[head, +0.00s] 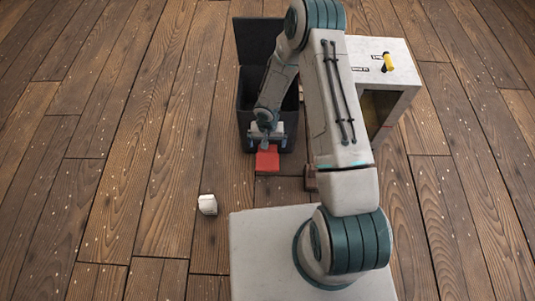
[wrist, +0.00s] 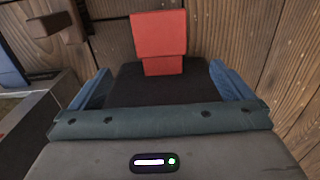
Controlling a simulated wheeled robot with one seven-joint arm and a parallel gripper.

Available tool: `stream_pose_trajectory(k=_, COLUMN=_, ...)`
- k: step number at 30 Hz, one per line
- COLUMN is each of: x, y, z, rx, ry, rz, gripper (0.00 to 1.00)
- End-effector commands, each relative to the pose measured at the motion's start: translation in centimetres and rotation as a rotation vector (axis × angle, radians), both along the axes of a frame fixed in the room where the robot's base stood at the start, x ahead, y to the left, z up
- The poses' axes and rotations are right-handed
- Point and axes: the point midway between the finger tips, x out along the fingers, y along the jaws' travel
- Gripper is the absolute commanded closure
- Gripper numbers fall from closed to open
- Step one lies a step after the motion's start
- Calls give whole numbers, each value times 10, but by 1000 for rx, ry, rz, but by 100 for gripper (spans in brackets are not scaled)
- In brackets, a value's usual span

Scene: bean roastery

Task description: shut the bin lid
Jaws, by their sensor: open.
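The dark bin (head: 245,110) stands on the floor beyond my base. Its lid (head: 258,40) is up, standing upright at the bin's back edge. A red pedal-like piece (head: 267,162) is at the foot of the bin's near side; it also shows in the wrist view (wrist: 158,35), just past my fingers. My gripper (head: 267,136) points down at the bin's near side, close above the red piece. In the wrist view its blue fingers are apart, with a dark surface between them. Contact with the red piece cannot be told. My arm hides part of the bin's right side.
A small white object (head: 207,204) lies on the floor at left. A brown block (head: 310,184) lies near my arm. The floor left of the bin is clear.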

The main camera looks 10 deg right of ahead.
Motion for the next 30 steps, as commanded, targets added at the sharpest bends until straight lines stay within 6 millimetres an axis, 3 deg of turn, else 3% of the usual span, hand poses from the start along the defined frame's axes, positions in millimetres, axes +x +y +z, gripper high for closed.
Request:
stream_pose_trajectory(k=5, x=-2, y=0, z=-16, rx=-1, ry=3, rz=0, gripper=0)
stream_pose_trajectory(k=15, x=-2, y=0, z=-88, rx=0, ry=3, rz=1, gripper=0)
stream_pose_trajectory(k=21, x=-2, y=0, z=-121, rx=0, ry=3, rz=0, gripper=0)
stream_pose_trajectory(k=30, x=-2, y=0, z=-136, rx=0, ry=1, rz=0, gripper=0)
